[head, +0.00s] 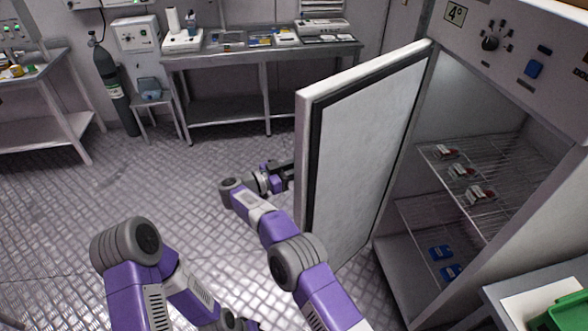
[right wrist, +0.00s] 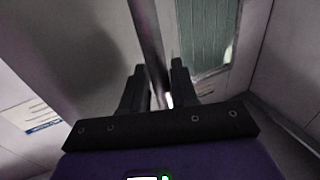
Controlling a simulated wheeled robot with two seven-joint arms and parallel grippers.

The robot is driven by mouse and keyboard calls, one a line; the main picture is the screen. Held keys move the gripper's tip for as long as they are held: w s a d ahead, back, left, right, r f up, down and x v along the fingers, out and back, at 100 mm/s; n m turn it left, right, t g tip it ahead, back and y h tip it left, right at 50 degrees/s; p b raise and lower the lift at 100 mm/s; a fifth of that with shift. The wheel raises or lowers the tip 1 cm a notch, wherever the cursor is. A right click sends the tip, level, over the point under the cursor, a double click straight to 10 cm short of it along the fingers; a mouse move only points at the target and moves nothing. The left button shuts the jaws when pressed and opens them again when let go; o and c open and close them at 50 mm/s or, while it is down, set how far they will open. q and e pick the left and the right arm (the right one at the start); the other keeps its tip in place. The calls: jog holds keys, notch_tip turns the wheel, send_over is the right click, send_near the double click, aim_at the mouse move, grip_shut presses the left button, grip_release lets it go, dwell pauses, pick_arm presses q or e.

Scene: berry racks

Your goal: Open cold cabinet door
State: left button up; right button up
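The cold cabinet (head: 515,60), labelled 4°, stands at the right of the head view. Its door (head: 365,140) is swung wide open toward the left, showing its pale inner panel and dark seal. My right gripper (head: 284,176) is at the door's outer side in the head view, partly hidden by the door's edge. In the right wrist view its two dark fingers (right wrist: 160,88) stand on either side of a slim upright bar (right wrist: 148,35), seemingly the door handle, with little gap. My left arm bends down at the lower left; its gripper is not clearly visible.
Inside the cabinet, wire shelves (head: 490,200) hold red-and-white items and blue items (head: 440,252). A table with a green crate (head: 572,314) is at the lower right. A steel bench (head: 255,55) and a gas cylinder (head: 112,88) stand at the back. The floor at left is clear.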

jog(key=shift+o, duration=0.9)
jog(key=shift+d+f, duration=0.1)
jog(key=shift+d, duration=0.2)
jog(key=v, duration=0.8)
jog(key=shift+c, duration=0.3)
